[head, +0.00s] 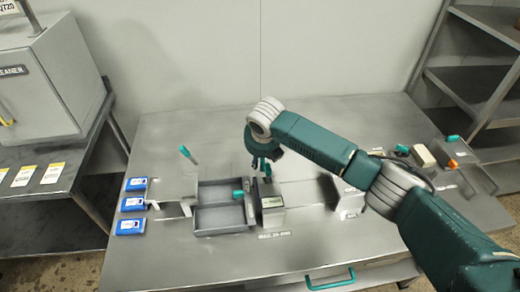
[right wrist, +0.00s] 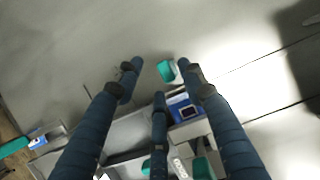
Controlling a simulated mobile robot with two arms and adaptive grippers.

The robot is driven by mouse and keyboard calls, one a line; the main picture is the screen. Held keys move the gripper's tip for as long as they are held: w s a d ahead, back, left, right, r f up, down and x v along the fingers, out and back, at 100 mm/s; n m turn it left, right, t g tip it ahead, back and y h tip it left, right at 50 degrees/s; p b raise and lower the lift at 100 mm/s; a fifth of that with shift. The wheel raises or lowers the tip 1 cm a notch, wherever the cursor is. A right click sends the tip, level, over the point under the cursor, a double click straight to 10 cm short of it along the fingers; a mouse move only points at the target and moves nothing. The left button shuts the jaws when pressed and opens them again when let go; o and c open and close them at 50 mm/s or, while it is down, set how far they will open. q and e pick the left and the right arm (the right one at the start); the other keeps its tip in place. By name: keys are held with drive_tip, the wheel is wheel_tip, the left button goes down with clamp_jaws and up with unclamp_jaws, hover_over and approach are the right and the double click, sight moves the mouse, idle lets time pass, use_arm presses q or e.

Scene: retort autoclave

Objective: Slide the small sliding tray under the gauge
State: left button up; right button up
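A grey tray (head: 222,232) with two compartments sits on the steel table; I cannot tell for certain that it is the small sliding tray. A teal knob (head: 238,194) shows at its right side. A grey box with a display face (head: 272,202), which looks like the gauge, stands just right of it. My right gripper (head: 263,172) is above and behind this box. In the right wrist view its fingers (right wrist: 160,72) are spread and a teal piece (right wrist: 167,71) shows between the tips; contact is unclear. My left gripper is not in view.
Several blue devices (head: 131,204) lie left of the tray. A teal-tipped lever (head: 187,154) stands behind them. A grey cabinet (head: 45,80) is at far left and a shelf rack (head: 480,80) at right. A teal handle (head: 330,284) is at the front edge.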

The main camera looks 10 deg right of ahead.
drive_tip(key=v, duration=1)
drive_tip(key=shift+a+r, duration=0.15)
